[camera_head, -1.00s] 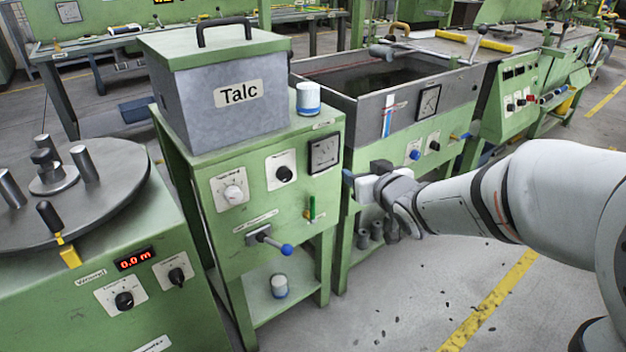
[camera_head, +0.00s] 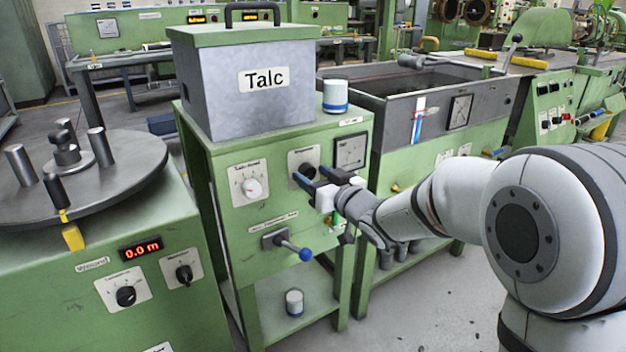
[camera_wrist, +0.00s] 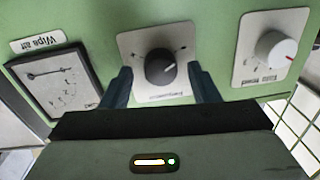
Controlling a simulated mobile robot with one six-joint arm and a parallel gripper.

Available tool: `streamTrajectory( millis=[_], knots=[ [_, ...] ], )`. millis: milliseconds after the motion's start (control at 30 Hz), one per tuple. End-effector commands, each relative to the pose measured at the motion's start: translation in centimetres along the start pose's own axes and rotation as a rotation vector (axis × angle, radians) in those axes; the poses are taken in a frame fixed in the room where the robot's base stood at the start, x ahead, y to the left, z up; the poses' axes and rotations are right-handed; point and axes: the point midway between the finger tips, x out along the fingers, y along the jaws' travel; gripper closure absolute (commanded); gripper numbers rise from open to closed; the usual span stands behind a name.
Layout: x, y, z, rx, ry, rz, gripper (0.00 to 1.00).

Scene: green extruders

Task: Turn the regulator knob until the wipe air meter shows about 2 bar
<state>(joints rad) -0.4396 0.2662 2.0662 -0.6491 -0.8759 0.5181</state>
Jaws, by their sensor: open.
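The black regulator knob (camera_wrist: 160,67) sits on a white plate on the green cabinet front. In the wrist view, which is turned upside down, it lies between the blue fingertips of my open gripper (camera_wrist: 160,73), with a gap on either side. In the head view the knob (camera_head: 307,170) is partly hidden by my gripper (camera_head: 313,177). The square wipe air meter (camera_wrist: 55,86) is beside the knob, with its label "Wipe air"; its needle shows, but the scale is too small to read surely. The meter also shows in the head view (camera_head: 350,151).
A white knob (camera_wrist: 275,50) is on the other side of the black knob. A blue-tipped lever (camera_head: 291,247) sticks out below. The Talc box (camera_head: 250,100) and a white-blue jar (camera_head: 336,95) stand on top.

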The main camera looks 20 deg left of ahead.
Motion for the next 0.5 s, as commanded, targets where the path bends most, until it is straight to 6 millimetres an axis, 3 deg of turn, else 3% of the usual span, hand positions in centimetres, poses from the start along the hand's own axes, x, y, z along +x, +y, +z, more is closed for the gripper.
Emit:
streamTrajectory(
  millis=[333,500],
  knots=[
    [0.50,0.03,0.00,0.000,-0.001,0.001,0.46],
    [0.47,0.05,0.00,0.000,-0.001,0.001,0.60]
  ],
)
